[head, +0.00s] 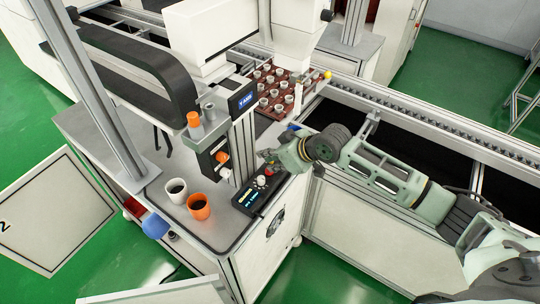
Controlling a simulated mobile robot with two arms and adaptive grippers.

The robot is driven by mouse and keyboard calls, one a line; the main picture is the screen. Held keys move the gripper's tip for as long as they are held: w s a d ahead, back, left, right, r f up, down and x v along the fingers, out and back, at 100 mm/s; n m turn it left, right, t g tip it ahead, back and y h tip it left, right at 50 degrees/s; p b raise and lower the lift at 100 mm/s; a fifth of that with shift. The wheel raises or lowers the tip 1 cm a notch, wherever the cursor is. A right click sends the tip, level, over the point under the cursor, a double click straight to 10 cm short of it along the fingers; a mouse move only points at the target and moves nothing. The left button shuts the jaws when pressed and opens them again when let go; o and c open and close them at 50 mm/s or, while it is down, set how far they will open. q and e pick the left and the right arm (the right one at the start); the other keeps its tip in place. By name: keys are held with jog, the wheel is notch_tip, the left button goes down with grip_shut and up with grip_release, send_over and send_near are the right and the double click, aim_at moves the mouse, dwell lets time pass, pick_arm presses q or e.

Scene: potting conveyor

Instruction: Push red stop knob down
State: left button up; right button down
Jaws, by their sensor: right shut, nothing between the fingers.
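A small black control box (249,198) with a lit display lies on the grey worktop near its front right edge. Whether the fingertips touch the knob cannot be told at this size. My left gripper is not in view.
A white cup (176,190) and an orange cup (199,207) with dark contents stand left of the box. A machine column with an orange knob (222,157) rises behind. A brown tray (289,84) of small pots sits farther back, by the conveyor rail (430,125).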

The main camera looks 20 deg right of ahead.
notch_tip(320, 180, up, 5)
jog(key=p, duration=0.4)
jog(key=shift+f, duration=0.2)
jog(key=shift+s+d+b, duration=0.35)
jog(key=shift+d+b, duration=0.05)
jog(key=shift+b, duration=0.05)
jog(key=b+v, duration=0.2)
jog(key=v, duration=0.7)
jog(key=shift+a, duration=0.2)
